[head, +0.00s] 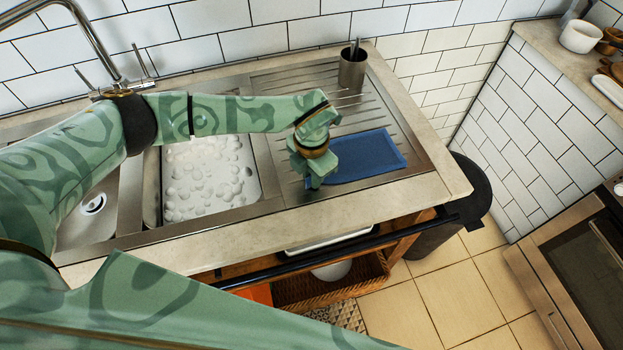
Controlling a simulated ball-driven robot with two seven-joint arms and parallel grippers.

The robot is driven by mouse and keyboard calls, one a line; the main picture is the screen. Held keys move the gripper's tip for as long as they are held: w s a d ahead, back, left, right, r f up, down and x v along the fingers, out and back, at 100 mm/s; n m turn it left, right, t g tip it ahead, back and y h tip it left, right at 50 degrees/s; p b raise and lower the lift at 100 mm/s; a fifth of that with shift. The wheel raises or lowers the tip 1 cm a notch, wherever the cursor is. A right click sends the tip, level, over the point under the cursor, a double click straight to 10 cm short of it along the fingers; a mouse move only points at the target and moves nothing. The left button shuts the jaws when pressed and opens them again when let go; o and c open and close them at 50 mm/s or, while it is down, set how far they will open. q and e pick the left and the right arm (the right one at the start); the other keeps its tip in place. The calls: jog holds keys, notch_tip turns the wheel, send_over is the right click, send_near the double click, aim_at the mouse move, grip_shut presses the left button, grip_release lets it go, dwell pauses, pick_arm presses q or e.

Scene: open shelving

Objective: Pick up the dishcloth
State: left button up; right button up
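The blue dishcloth (368,157) lies flat on the ribbed metal drainboard, right of the sinks. My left gripper (317,180) points down at the cloth's left edge. The gripper covers part of that edge, and I cannot tell whether its fingers touch the cloth. Its fingers are small and seen from above, so I cannot tell whether they are open or shut. My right gripper does not show; a green arm part crosses the bottom left of the picture.
A sink basin with suds (210,178) lies left of the drainboard. A metal cup (352,70) with utensils stands behind the cloth. The stone counter edge (440,185) runs in front and right. Below are a wicker basket (340,288) and a dark bin (470,190).

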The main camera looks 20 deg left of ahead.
pick_arm(q)
grip_shut()
notch_tip(320, 180, up, 12)
jog(key=p, duration=0.9)
jog(key=shift+p, duration=0.35)
